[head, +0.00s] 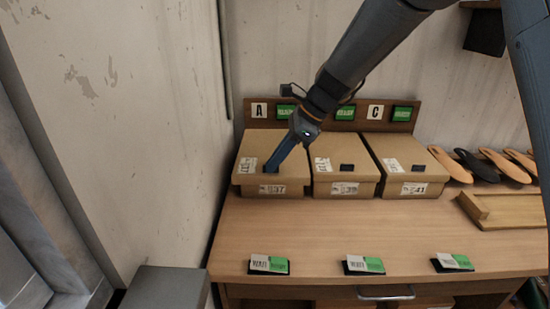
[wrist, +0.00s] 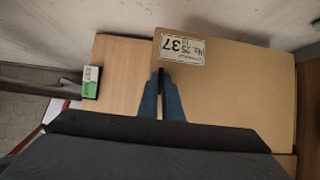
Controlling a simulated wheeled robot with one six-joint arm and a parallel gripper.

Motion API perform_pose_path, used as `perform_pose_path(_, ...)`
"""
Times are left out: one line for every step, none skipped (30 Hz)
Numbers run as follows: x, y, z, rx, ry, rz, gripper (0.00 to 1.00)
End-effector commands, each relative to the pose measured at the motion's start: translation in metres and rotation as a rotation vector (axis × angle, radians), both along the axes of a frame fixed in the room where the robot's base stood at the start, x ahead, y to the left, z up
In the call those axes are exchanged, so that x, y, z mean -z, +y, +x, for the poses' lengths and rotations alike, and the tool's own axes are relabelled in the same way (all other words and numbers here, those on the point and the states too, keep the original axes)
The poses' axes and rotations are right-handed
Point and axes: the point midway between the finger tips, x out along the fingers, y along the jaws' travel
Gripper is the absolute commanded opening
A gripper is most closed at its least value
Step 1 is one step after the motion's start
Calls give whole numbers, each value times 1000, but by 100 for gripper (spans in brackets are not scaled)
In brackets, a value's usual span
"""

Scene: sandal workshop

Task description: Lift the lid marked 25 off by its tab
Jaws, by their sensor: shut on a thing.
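The lid marked 25 (head: 255,150) is tan cardboard on the left box, under the letter A. In the wrist view, its white label (wrist: 183,48) reads 25 and 37, upside down. My gripper (head: 271,168) comes down from the upper right to the lid's small black tab. In the wrist view, the blue fingers of my gripper (wrist: 160,92) are shut on the dark tab (wrist: 160,76), which they largely hide. The lid looks level on its box; I cannot tell whether there is a gap under it.
Two similar lidded boxes, the middle one (head: 345,188) and the right one (head: 418,188), stand close beside it. A back board (head: 322,117) rises behind. Insoles (head: 475,166) and a wooden tray (head: 505,212) are at right. The front bench top (head: 330,228) is clear behind three small signs.

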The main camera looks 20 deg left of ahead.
Motion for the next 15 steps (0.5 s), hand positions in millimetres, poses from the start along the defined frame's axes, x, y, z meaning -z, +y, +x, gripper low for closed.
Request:
perform_pose_path(-2, 0, -2, 0, 0, 0, 0)
perform_pose_path(-2, -1, -4, 0, -1, 0, 0)
perform_pose_path(-2, -1, -6, 0, -1, 0, 0)
perform_pose_path(-3, -2, -7, 0, 0, 0, 0)
perform_pose_path(-3, -2, -8, 0, 0, 0, 0)
perform_pose_path(-3, -2, -10, 0, 0, 0, 0)
perform_pose_path(-4, -3, -11, 1, -1, 0, 0)
perform_pose_path(-4, -3, -12, 1, -1, 0, 0)
perform_pose_path(-5, -3, -14, 1, -1, 1, 0)
perform_pose_path(-5, -3, -15, 0, 0, 1, 0)
perform_pose_path(-5, -4, -17, 1, 1, 1, 0)
perform_pose_path(-6, -4, -19, 1, 1, 1, 0)
perform_pose_path(-6, -4, -20, 1, 1, 1, 0)
perform_pose_path(-6, -5, -21, 1, 1, 1, 0)
perform_pose_path(-7, -5, -23, 1, -1, 1, 0)
